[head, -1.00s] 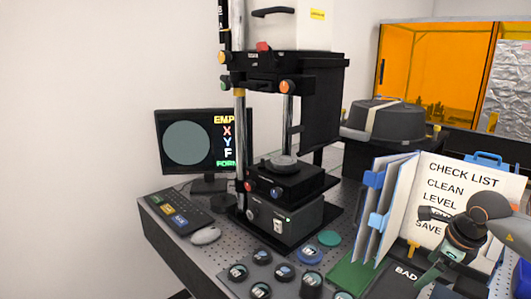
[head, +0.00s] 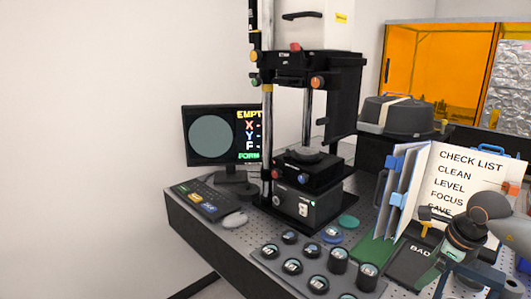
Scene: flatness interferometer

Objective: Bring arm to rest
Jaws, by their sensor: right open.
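My right arm (head: 488,212) comes in from the right edge, a grey link with a dark rounded wrist. My right gripper (head: 468,284) hangs below it at the bottom right, jaws apart, with nothing seen between them. It is in front of the check list binder and the dark "BAD" tray (head: 411,261); its fingertips are near the lower picture edge and partly hard to make out. My left arm and gripper are not in view.
The check list binder (head: 465,172) stands open beside the arm. The interferometer (head: 305,120) stands mid-table, a monitor (head: 222,136) and keyboard (head: 205,203) to its left. Several dark round pieces (head: 318,284) sit at the front. An orange-panelled enclosure (head: 432,72) is behind.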

